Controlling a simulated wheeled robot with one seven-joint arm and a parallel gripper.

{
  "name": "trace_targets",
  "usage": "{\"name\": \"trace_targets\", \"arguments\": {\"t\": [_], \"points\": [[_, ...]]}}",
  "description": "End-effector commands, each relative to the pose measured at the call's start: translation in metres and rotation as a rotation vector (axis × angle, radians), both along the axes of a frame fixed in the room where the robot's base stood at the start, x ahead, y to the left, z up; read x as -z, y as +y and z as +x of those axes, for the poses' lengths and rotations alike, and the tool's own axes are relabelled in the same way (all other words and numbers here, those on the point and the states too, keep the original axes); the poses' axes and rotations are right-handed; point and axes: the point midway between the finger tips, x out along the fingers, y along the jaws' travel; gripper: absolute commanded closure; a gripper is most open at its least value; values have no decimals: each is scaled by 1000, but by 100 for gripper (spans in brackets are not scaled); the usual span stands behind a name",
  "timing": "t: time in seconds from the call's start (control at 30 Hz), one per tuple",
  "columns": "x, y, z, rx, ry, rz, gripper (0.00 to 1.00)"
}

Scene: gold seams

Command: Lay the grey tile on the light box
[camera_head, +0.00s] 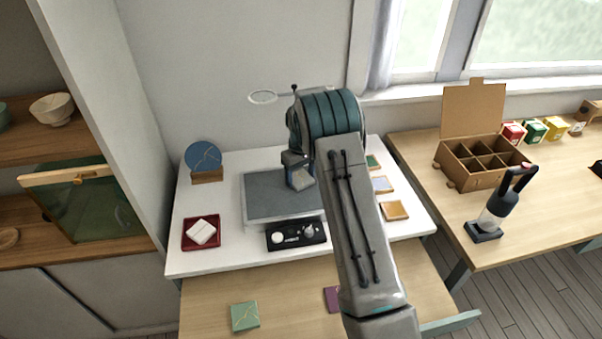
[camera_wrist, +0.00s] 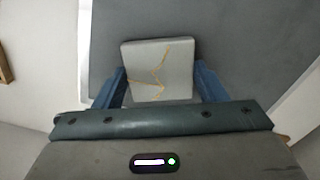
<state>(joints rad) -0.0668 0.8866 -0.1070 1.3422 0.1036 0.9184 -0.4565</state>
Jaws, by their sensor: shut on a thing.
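The grey tile (camera_wrist: 158,66), square with gold seams, sits between the two blue fingers of my gripper (camera_wrist: 160,85) in the wrist view. My gripper is shut on it. In the head view the tile (camera_head: 301,180) shows as a small pale patch under my gripper (camera_head: 296,165). The light box (camera_head: 265,205) is a wide, low box with a dark grey top on the white table. Its grey top (camera_wrist: 110,40) also fills much of the wrist view behind the tile. The tile is over the box's right part; I cannot tell whether it touches the top.
A black tray with a white cup (camera_head: 297,235) stands in front of the box. A red tray with white pads (camera_head: 201,233) and a blue disc on a stand (camera_head: 203,157) are at the left. Coloured tiles, one orange (camera_head: 395,210), lie at the right, partly behind my arm.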

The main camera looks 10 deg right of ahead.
Motion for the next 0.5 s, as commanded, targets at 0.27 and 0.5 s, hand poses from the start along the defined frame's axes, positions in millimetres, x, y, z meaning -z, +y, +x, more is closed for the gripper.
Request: {"name": "trace_targets", "arguments": {"t": [0.27,0.5], "points": [[3,0,0,0,0,0,27],[2,0,0,0,0,0,13]]}}
